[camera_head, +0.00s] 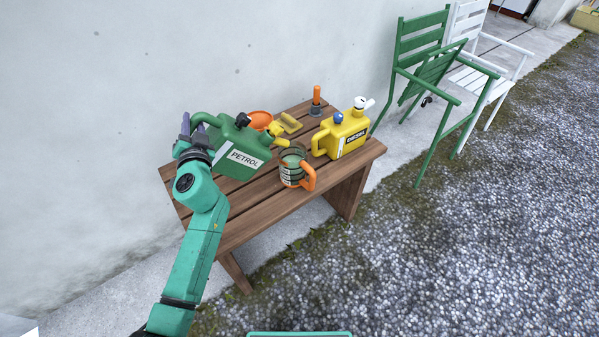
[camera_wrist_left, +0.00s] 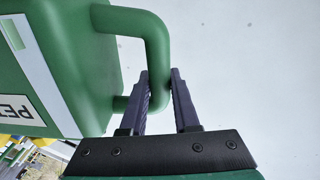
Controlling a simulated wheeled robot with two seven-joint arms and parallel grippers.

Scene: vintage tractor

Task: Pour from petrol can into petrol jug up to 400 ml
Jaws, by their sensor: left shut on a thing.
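The green petrol can (camera_head: 225,158), with a PETROL label, is at the left end of the bench, tilted a little down to the right. My left gripper (camera_head: 188,125) is shut on the can's handle; the left wrist view shows the handle (camera_wrist_left: 157,45) between the fingers (camera_wrist_left: 161,82). My right gripper is out of view.
The wooden bench (camera_head: 245,223) also holds a yellow diesel can (camera_head: 326,143) right of the jug, an orange funnel (camera_head: 260,119) behind, and an orange-handled tool (camera_head: 316,97). A wall stands behind. Green (camera_head: 421,70) and white chairs are to the right, with open gravel in front.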

